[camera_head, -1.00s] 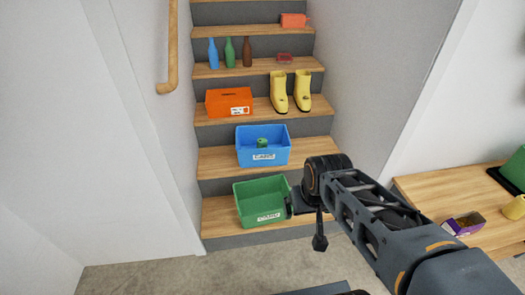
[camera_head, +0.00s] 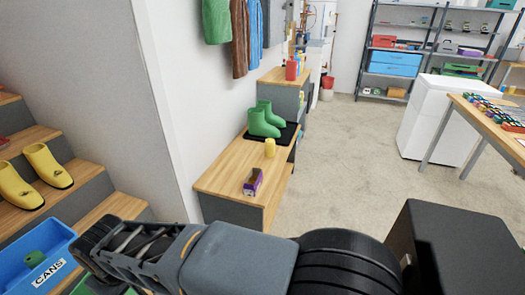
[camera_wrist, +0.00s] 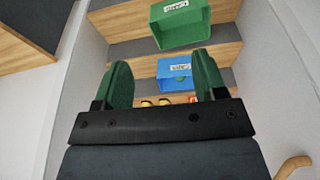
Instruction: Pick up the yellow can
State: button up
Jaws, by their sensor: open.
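In the head view my arm reaches left across the foreground, well away from the can.
A blue bin marked CANS (camera_head: 67,262) holds a green can. Yellow boots (camera_head: 48,166) stand on the stairs. The carpet (camera_head: 340,160) right of the bench is clear.

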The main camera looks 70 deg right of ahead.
aim_at(270, 143)
jog(key=z, duration=2.4)
